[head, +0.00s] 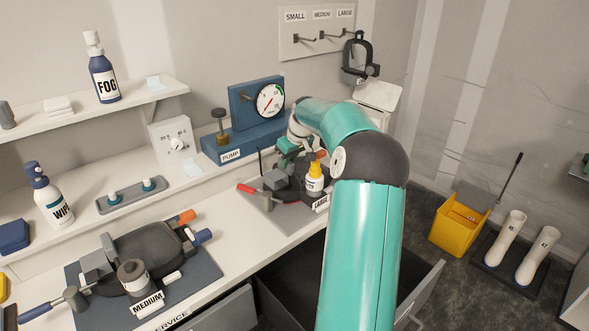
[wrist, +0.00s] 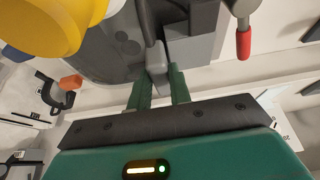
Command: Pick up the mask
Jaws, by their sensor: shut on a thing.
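The dark grey mask (wrist: 115,50) fills the upper middle of the wrist view, with a large yellow round part (wrist: 45,22) at its upper left.
A grey block (wrist: 195,45) and a red-handled clamp (wrist: 243,38) stand close by my fingers. A blue pump with a gauge (head: 270,100) stands behind.

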